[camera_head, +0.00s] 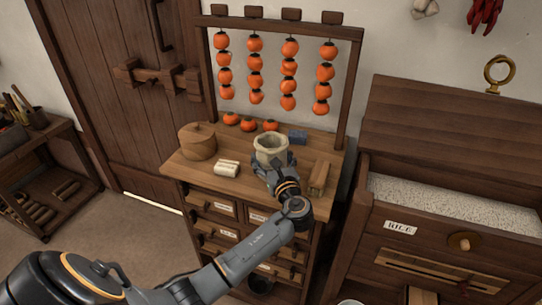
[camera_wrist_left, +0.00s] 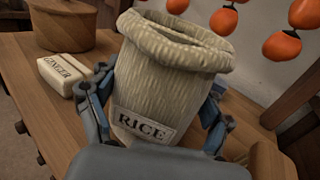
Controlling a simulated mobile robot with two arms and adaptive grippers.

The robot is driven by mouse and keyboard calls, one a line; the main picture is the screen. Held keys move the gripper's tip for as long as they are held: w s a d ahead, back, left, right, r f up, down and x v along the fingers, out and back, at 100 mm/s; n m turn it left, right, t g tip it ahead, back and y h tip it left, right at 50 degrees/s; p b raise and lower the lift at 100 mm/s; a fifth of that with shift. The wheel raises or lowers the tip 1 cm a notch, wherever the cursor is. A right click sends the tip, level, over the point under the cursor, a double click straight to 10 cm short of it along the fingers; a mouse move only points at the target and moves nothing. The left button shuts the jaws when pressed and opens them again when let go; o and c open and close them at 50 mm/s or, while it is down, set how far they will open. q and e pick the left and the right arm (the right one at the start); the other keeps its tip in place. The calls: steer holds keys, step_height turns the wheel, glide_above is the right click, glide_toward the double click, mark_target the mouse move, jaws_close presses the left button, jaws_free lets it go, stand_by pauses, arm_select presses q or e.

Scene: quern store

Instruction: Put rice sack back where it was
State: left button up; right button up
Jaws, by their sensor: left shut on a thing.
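The rice sack (camera_head: 271,148) is a pale woven sack with a rolled open rim. It is upright at the wooden drawer cabinet's top (camera_head: 225,182); I cannot tell whether it touches the surface. In the left wrist view the sack (camera_wrist_left: 170,75) fills the middle, with a RICE label facing me. My left gripper (camera_head: 273,170) is shut on it, with one finger on each side of its lower body, as the left wrist view (camera_wrist_left: 155,110) shows. My right gripper is not in view.
A round lidded box (camera_head: 198,143) and a GINGER packet (camera_head: 227,169) stand left of the sack. Loose persimmons (camera_head: 248,125) and a blue block (camera_head: 298,138) lie behind it. Persimmon strings (camera_head: 289,75) hang above. An open RICE bin (camera_head: 455,205) stands right.

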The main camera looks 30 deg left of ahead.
arm_select(q)
steer(key=shift+f, duration=0.1)
steer(key=o, duration=1.2)
steer(key=shift+c, duration=0.2)
steer(key=shift+r, duration=0.2)
steer(key=b+v, duration=0.1)
steer(key=v, duration=1.1)
steer(key=shift+d, duration=0.1)
